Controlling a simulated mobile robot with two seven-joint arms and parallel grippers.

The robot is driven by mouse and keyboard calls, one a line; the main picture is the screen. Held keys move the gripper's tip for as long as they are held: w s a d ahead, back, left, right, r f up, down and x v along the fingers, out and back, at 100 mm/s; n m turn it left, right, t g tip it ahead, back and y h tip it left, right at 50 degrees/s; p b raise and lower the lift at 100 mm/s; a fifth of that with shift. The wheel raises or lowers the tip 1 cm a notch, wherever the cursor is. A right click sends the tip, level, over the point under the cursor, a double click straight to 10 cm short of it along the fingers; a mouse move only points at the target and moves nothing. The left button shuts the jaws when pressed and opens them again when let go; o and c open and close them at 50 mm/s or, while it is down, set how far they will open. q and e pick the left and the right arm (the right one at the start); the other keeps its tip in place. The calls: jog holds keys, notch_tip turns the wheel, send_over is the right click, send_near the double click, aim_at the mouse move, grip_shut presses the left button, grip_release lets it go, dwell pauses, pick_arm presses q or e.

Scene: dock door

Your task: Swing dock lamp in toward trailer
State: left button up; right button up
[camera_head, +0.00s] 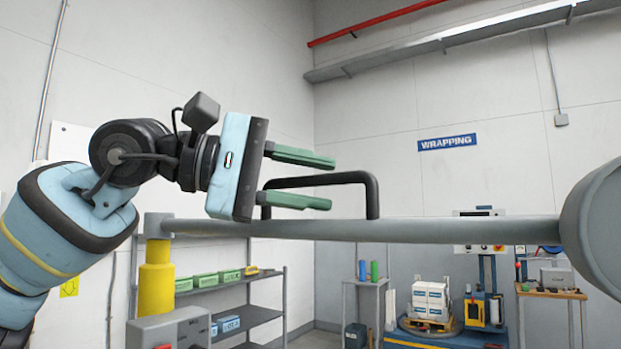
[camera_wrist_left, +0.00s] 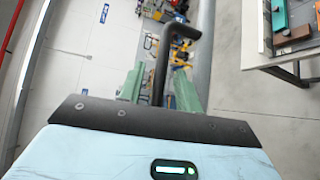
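The dock lamp has a long grey arm (camera_head: 455,229) running from a yellow post (camera_head: 156,280) at left to a large round grey head (camera_head: 598,225), cut off at the right edge. A black U-shaped handle (camera_head: 372,190) stands on the arm. My left gripper (camera_head: 331,182) has green fingers, apart, one above and one below the handle's bar in the head view. In the left wrist view the handle (camera_wrist_left: 163,60) passes between the fingers of the gripper (camera_wrist_left: 160,92), with gaps visible beside it. My right gripper is not in view.
A grey control box (camera_head: 170,330) stands below the post. Behind are a shelf (camera_head: 250,316) with green bins, a wrapping station with white boxes (camera_head: 430,295), and a small table (camera_head: 552,292). The left wrist view shows another table (camera_wrist_left: 290,55) at right.

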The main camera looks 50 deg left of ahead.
pick_arm(q)
jog(key=shift+w+d, duration=0.1)
jog(key=shift+w, duration=0.05)
grip_shut()
dwell(0.5)
